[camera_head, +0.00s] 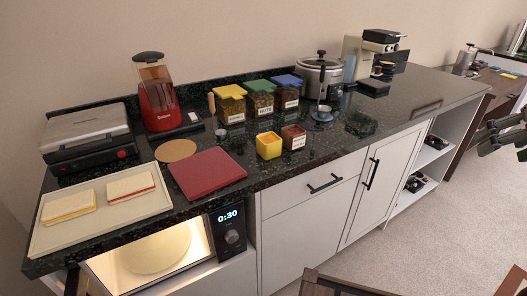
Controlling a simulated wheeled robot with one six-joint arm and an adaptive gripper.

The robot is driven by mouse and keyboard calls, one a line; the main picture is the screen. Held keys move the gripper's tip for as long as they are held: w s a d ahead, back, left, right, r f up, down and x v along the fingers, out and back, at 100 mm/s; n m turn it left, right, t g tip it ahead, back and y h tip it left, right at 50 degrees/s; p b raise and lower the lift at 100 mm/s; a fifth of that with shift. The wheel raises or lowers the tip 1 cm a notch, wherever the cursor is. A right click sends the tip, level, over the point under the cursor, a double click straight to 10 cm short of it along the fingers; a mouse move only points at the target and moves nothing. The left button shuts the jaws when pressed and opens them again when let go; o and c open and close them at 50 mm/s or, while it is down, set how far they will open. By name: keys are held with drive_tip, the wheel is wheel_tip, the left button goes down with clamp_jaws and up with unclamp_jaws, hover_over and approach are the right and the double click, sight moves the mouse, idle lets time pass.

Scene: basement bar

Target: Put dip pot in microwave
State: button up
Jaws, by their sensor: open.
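Two small square pots stand side by side near the counter's front edge: a yellow one (268,146) and a red-brown one (293,138) with a white label. I cannot tell from the picture which is the dip pot. The microwave (231,237) is built in under the counter at the lower left. Its front is open, its inside is lit with a pale round plate (158,250), and its display reads 0:30. My gripper (505,136) is at the right edge, partly cut off, open and empty, far from the pots and the microwave.
A tray with sandwiches (100,228), a red board (207,175) and a round cork mat (175,150) lie left of the pots. Several lidded jars (260,98), a cooker (320,78) and a small cup (323,113) stand behind. A chair (335,286) is at the bottom.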

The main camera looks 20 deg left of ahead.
drive_tip(key=w+a+f+n+t+y, duration=0.2)
drive_tip(key=w+a+f, duration=0.2)
drive_tip(key=w+a, duration=0.55)
drive_tip(key=w+a+f+n+t+y, duration=0.1)
drive_tip(key=w+a+f+n+y, duration=0.2)
drive_tip(key=a, duration=1.1)
drive_tip(key=n+t+y, duration=0.2)
drive_tip(key=y, duration=0.3)
approach(275, 144)
drive_tip(key=w, duration=0.4)
drive_tip(key=w+d, duration=0.1)
drive_tip(key=w, duration=0.1)
drive_tip(key=shift+w+d+f, duration=0.1)
drive_tip(key=shift+w+f, duration=0.05)
drive_tip(key=shift+w, duration=0.25)
drive_tip(key=s+a+y, duration=0.1)
drive_tip(key=s+a, duration=0.1)
drive_tip(key=s+a+f+n+y, duration=0.1)
drive_tip(key=s+a, duration=0.1)
drive_tip(key=shift+f, duration=0.25)
drive_tip(key=x, duration=0.7)
drive_tip(key=shift+w+d+r, duration=0.15)
drive_tip(key=c, duration=1)
drive_tip(key=shift+r, duration=0.1)
drive_tip(key=shift+c, duration=0.2)
